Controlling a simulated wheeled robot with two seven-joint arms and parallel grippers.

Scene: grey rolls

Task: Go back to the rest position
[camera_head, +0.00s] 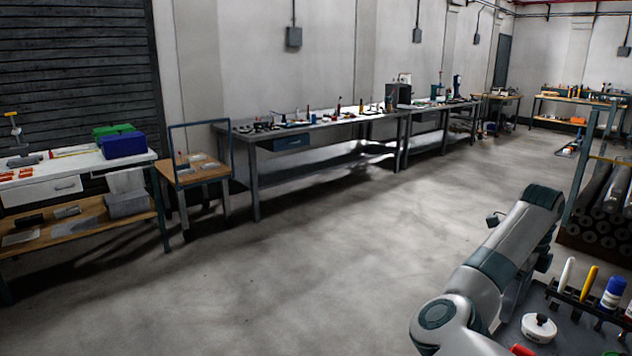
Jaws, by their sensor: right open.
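My right arm (495,262) reaches in from the bottom right, bent at its far end, over the grey floor. A small dark part, which seems to be the tip of my right gripper (494,219), shows just left of the arm. The rest of that gripper is hidden behind the arm. I see nothing held there. My left arm and left gripper are out of the view.
A dark-topped bench with a white round container (539,327), a yellow-handled tool (589,284) and a blue bottle (612,293) stands close at lower right. Dark rolls (604,205) are stacked behind it. Workbenches (320,124) line the wall. The middle floor (300,240) is clear.

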